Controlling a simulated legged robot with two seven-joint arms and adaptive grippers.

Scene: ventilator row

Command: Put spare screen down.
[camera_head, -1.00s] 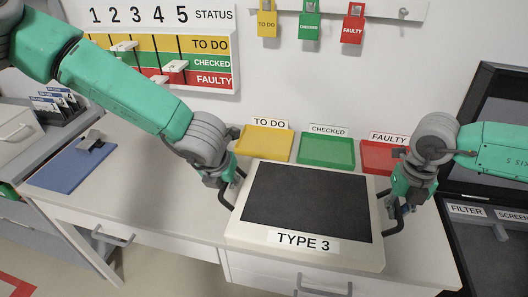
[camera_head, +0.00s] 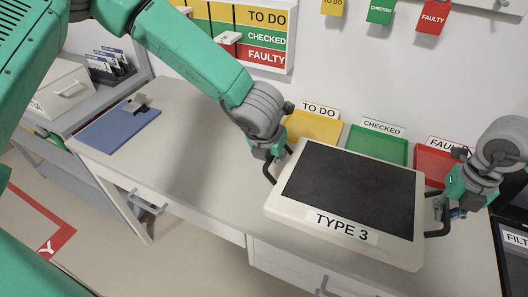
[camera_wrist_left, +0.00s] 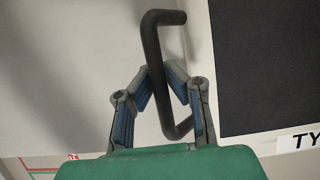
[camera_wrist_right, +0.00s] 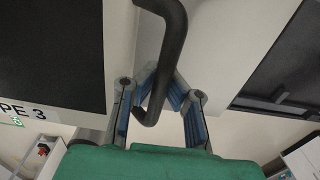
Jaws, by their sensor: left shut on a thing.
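The spare screen (camera_head: 353,190) is a cream slab with a dark panel, a TYPE 3 label and a black handle on each side. It lies face up over the bench, its front edge reaching past the bench's front edge; I cannot tell if it touches the top. My left gripper (camera_head: 270,167) is shut on its left handle, which shows between the fingers in the left wrist view (camera_wrist_left: 157,70). My right gripper (camera_head: 441,207) is at the right handle, with its fingers closed around it in the right wrist view (camera_wrist_right: 158,75).
Yellow TO DO (camera_head: 312,127), green CHECKED (camera_head: 378,146) and red FAULTY (camera_head: 433,163) trays stand along the wall behind the screen. A blue mat (camera_head: 110,130) with a small grey object lies at the left. The bench (camera_head: 195,160) is clear between mat and screen.

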